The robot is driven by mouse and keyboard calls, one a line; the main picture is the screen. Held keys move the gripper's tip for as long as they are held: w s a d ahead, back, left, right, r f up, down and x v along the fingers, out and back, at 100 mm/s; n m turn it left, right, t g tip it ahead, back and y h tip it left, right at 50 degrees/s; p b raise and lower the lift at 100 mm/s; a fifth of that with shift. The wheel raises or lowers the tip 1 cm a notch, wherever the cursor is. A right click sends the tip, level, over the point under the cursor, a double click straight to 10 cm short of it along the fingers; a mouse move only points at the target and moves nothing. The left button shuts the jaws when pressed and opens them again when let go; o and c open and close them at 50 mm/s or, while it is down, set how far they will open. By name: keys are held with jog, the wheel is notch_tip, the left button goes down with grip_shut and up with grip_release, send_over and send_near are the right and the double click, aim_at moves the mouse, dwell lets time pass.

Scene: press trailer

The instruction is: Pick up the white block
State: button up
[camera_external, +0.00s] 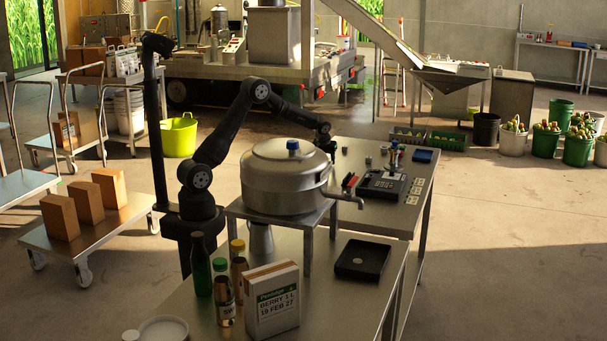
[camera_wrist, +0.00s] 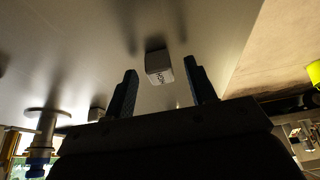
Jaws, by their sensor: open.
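In the wrist view, a small whitish-grey block (camera_wrist: 158,66) with dark lettering on one face rests on the metal table. My gripper (camera_wrist: 160,74) is open, with one dark finger on each side of the block in the picture. Gaps show between both fingers and the block, and the gripper holds nothing. In the external view, my gripper (camera_external: 329,146) is over the left part of the rear table, partly hidden behind the round steel pot. Small pale blocks (camera_external: 369,161) lie to its right there; I cannot tell which one the wrist view shows.
The steel pot (camera_external: 284,180) stands close in front of my gripper. A black device (camera_external: 382,185), a tap-like metal piece (camera_external: 394,154) and a blue box (camera_external: 422,156) are on the rear table (camera_external: 394,221). A second block (camera_wrist: 97,114) shows near my left finger.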

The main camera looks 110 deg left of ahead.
jog(key=shift+f, duration=0.1)
jog(key=c, duration=1.1)
jog(key=shift+o, duration=0.2)
jog(key=shift+a+r, duration=0.1)
jog(key=shift+r, duration=0.45)
jog(key=v, duration=0.3)
jog(key=shift+w+a+r, duration=0.1)
jog(key=shift+w+r, duration=0.15)
jog(key=shift+r, duration=0.15)
jog(key=w+d+r, duration=0.5)
jog(key=d+r, duration=0.1)
jog(key=d, duration=0.3)
jog(key=shift+d+r, duration=0.2)
jog(key=shift+d, duration=0.05)
